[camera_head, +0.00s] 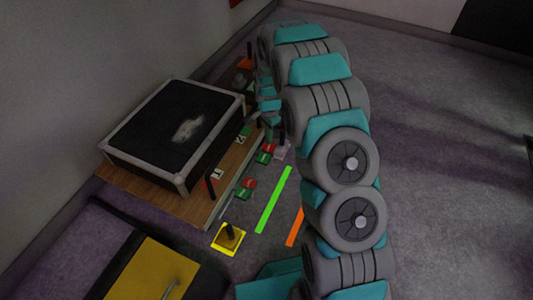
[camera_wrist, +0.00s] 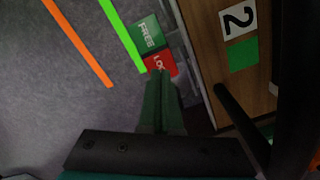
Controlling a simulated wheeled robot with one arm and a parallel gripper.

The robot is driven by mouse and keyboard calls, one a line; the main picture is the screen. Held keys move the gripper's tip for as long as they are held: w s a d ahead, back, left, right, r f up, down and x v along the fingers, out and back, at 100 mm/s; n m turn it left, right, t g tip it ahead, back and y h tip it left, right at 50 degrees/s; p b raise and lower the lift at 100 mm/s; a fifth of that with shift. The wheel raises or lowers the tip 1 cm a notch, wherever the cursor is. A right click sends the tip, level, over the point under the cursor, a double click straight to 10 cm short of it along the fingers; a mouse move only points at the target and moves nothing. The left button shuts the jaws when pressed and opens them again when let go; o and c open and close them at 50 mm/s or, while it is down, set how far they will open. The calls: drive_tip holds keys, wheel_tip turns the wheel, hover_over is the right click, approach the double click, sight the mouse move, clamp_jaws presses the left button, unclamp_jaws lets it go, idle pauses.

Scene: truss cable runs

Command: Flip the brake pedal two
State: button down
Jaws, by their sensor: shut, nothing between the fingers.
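The pedal beside the number 2 label is a dark bar (camera_wrist: 240,118), slanting down to the right in the wrist view. The white label 2 (camera_wrist: 238,18) and a green square (camera_wrist: 243,55) are on the wooden side panel above it. A green FREE plate (camera_wrist: 148,33) and a red LOCK plate (camera_wrist: 160,64) lie beside the panel. My gripper (camera_wrist: 161,76) is shut and empty, its tips at the lower edge of the red plate, left of the bar and apart from it. In the head view, my arm partly hides this area.
Label 1 (camera_head: 215,175) has another dark lever (camera_head: 211,188). Green (camera_head: 273,200) and orange (camera_head: 295,227) strips and a yellow pad (camera_head: 228,240) lie on the floor. Open floor is right.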

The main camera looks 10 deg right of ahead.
sight(269, 148)
drive_tip(key=shift+f, duration=1.75)
idle(0.8)
drive_tip(key=shift+r, duration=0.1)
drive_tip(key=shift+r+p, duration=0.8)
drive_tip(key=shift+r, duration=2.65)
